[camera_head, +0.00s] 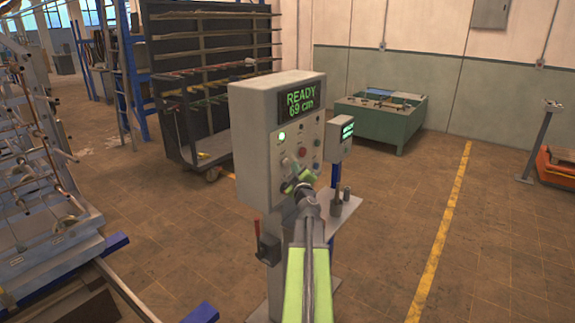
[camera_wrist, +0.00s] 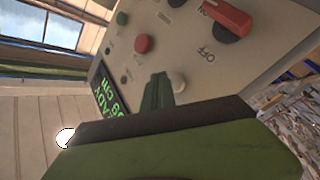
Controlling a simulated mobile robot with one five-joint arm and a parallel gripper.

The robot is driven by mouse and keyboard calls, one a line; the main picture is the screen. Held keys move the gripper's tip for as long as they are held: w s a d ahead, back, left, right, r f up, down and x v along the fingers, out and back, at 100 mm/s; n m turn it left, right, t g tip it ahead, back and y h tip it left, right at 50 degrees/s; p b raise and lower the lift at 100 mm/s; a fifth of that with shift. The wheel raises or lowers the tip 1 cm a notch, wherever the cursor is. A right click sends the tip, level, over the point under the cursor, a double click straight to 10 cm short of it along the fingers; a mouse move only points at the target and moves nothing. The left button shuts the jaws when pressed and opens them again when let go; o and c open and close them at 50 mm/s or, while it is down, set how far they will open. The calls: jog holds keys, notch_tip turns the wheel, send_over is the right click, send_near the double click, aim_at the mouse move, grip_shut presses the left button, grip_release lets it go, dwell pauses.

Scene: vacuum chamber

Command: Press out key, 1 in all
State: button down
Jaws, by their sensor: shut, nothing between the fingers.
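A grey control box (camera_head: 252,150) stands on a post in the middle of the head view. Its green-lit display (camera_head: 300,101) reads "READY 69 cm". In the wrist view its panel face (camera_wrist: 200,55) is turned sideways and holds a red button (camera_wrist: 144,43), a green button (camera_wrist: 122,18), a whitish button (camera_wrist: 177,82) and a red rotary switch (camera_wrist: 228,18) by the word OFF. My gripper (camera_wrist: 157,90) is shut and empty, its tips close to the panel beside the whitish button. I cannot tell whether they touch it. No label reading "out" is legible.
A smaller box with a lit screen (camera_head: 340,138) stands right behind the control box. A dark rack (camera_head: 190,120) is behind it, a green bench (camera_head: 375,125) at the back right, and a machine (camera_head: 45,245) at the left.

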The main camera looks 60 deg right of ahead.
jog(key=shift+w, duration=0.15)
dwell(0.3)
jog(key=shift+w, duration=0.3)
